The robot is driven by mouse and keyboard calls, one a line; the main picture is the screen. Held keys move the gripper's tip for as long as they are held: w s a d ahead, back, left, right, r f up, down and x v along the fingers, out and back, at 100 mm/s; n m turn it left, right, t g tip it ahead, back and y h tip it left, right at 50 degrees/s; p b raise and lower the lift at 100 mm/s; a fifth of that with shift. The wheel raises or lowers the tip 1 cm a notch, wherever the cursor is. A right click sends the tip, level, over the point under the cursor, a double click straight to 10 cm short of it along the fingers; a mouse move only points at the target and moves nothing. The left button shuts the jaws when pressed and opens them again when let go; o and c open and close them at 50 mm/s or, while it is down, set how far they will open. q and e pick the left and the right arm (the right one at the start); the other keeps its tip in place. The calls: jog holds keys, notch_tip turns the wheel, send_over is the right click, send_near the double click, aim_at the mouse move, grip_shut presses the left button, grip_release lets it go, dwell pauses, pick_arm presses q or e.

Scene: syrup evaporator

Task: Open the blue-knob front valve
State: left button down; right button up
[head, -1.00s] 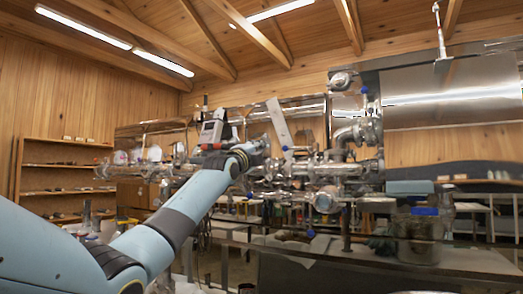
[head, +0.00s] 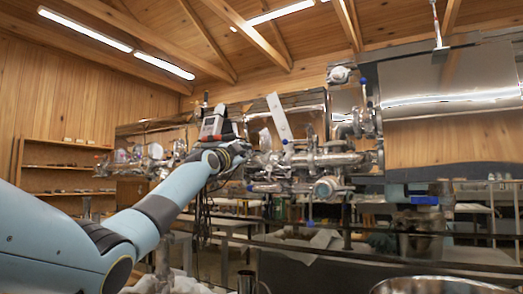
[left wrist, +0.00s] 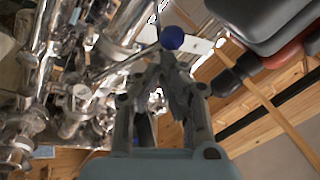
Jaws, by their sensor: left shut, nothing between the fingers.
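In the left wrist view, a round blue knob (left wrist: 171,38) shows just beyond the tips of my left gripper (left wrist: 170,62). The fingers are shut together with nothing between them. I cannot tell whether they touch the knob. In the head view, my left arm reaches to the steel piping, and its wrist hides most of the gripper and whatever is behind it. Small blue knobs show on the piping, one right of my wrist (head: 285,142) and one hanging lower (head: 310,223). I cannot tell which one the wrist view shows. My right gripper is not in view.
Steel pipes and valve bodies (head: 325,160) crowd the space right of my left wrist. A shiny metal pot (head: 440,286) stands at the bottom right. A large steel hood (head: 450,95) hangs at upper right. Wooden shelves (head: 60,165) line the left wall.

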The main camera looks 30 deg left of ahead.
pick_arm(q)
jog(key=shift+w+a+f+n+b, duration=0.2)
jog(key=shift+a+f+n+b, duration=0.25)
jog(key=shift+f+n+b, duration=0.4)
jog(key=shift+w+a+f+n+b, duration=0.2)
jog(key=shift+a+f+n+b, duration=0.35)
jog(key=shift+n+b, duration=0.5)
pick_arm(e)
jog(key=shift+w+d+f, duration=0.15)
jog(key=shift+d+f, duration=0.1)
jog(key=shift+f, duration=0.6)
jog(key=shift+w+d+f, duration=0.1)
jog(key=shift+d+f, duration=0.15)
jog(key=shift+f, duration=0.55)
pick_arm(q)
jog(key=shift+d, duration=0.1)
